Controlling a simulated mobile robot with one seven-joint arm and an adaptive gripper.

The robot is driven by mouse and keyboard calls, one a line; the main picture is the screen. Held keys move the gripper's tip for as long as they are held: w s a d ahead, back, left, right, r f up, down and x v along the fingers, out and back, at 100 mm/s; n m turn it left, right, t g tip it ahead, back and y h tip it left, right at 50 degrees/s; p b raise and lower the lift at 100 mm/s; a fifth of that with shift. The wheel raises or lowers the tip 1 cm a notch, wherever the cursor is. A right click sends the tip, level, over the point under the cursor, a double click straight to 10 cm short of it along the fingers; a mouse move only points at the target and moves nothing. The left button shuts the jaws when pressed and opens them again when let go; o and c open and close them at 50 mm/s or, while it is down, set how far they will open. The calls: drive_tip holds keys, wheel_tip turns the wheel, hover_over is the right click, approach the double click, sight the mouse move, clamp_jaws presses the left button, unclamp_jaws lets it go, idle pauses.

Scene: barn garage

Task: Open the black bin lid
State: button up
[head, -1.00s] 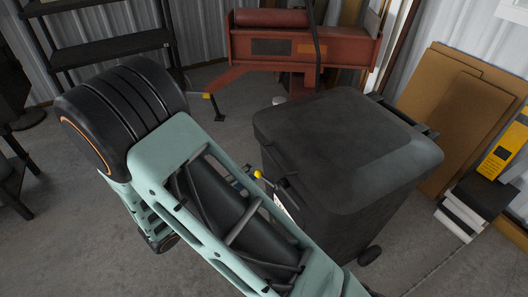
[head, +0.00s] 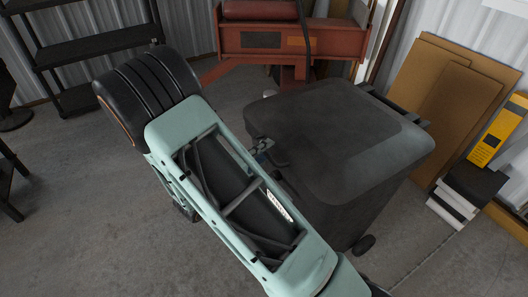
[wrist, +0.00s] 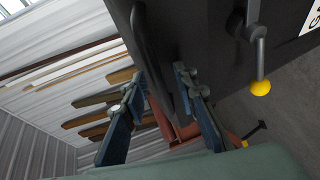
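The black bin (head: 350,215) stands at centre right in the head view. Its lid (head: 330,115) looks shut and lies flat on top. My gripper (head: 264,152) is at the lid's left edge, mostly hidden by my arm. In the wrist view my gripper (wrist: 163,105) is open, its two blue fingers apart. The dark bin (wrist: 205,35) fills the top, and a curved dark rim or handle bar (wrist: 147,55) reaches between the fingers. I cannot tell whether they touch it.
A red machine (head: 290,40) stands behind the bin. A black shelf (head: 85,45) is at the back left. Brown boards (head: 455,100) lean at the right, near a yellow box (head: 495,130). Grey floor (head: 80,200) at the left is clear.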

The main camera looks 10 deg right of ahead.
drive_tip(key=shift+c, duration=0.4)
clamp_jaws()
drive_tip(key=shift+r, duration=0.1)
